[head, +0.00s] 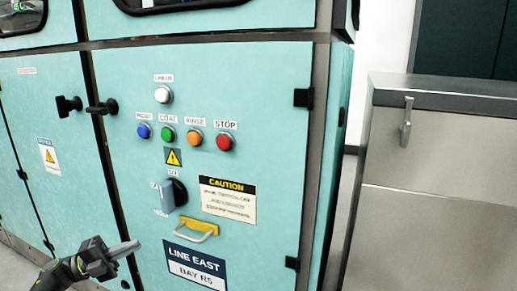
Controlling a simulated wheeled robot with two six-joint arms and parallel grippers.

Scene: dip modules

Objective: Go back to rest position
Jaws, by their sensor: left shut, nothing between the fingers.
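My left gripper (129,247) shows at the lower left, in front of the teal cabinet (262,110). Its fingers are shut with nothing between them and point right, left of the LINE EAST BAY R5 label (195,268). I cannot tell whether the fingertips touch the cabinet face. The door carries a yellow-based handle (198,229), a grey rotary switch (173,196), a blue button (144,131), a green button (168,134), an orange button (194,138), a red STOP button (225,142) and a white lamp or button (163,95). My right gripper is not in view.
Black latches (102,107) stick out at the cabinet's door seam on the left. A grey metal cabinet (440,150) with a lever handle (406,122) stands at the right. A narrow gap with bare floor (341,215) lies between the two cabinets.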

